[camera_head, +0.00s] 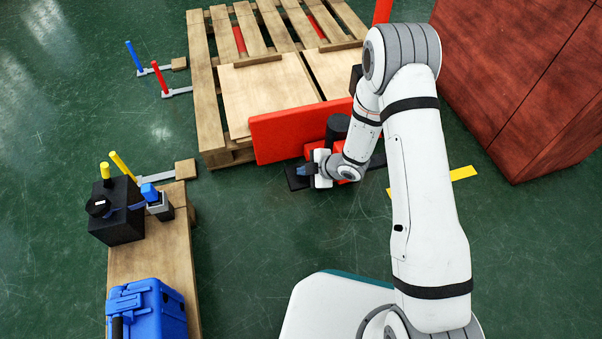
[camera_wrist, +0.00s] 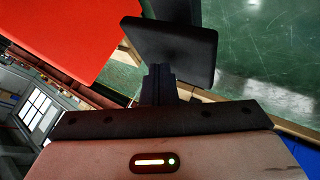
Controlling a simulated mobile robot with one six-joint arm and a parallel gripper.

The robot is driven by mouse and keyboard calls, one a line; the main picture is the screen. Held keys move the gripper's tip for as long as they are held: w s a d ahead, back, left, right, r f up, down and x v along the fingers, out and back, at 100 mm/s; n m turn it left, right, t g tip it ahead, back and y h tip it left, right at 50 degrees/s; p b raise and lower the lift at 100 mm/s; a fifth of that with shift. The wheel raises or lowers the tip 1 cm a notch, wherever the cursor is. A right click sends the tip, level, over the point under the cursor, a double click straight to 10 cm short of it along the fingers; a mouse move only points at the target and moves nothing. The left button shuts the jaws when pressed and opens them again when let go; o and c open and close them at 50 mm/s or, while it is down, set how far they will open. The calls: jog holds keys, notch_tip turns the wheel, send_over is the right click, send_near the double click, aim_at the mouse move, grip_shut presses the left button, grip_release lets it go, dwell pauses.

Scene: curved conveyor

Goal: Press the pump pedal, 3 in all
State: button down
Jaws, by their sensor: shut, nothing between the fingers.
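The pump pedal is a black plate (camera_head: 298,177) low at the front of a red pallet jack (camera_head: 290,132), and it also shows as a dark flat plate in the wrist view (camera_wrist: 172,50). My gripper (camera_head: 304,170) is right over the pedal in the head view, fingers pointing left. In the wrist view my gripper (camera_wrist: 158,76) is shut and empty, with its fingertips at the pedal's near edge. I cannot tell whether they touch or how far the pedal is pressed. My arm hides part of the jack.
A wooden pallet (camera_head: 207,100) stands behind the red panel. A wooden bench (camera_head: 150,262) with a black box (camera_head: 117,222) and a blue case (camera_head: 150,312) is at the left. A reddish cabinet (camera_head: 530,80) is at the right. The green floor left of the gripper is clear.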

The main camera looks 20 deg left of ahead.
jog(key=shift+f+b, duration=0.7)
jog(key=shift+f, duration=0.25)
dwell(0.6)
jog(key=shift+r, duration=0.1)
jog(key=shift+r+p, duration=1.45)
jog(key=shift+r, duration=0.4)
notch_tip(320, 180, up, 5)
jog(key=p, duration=0.3)
jog(key=shift+p, duration=0.4)
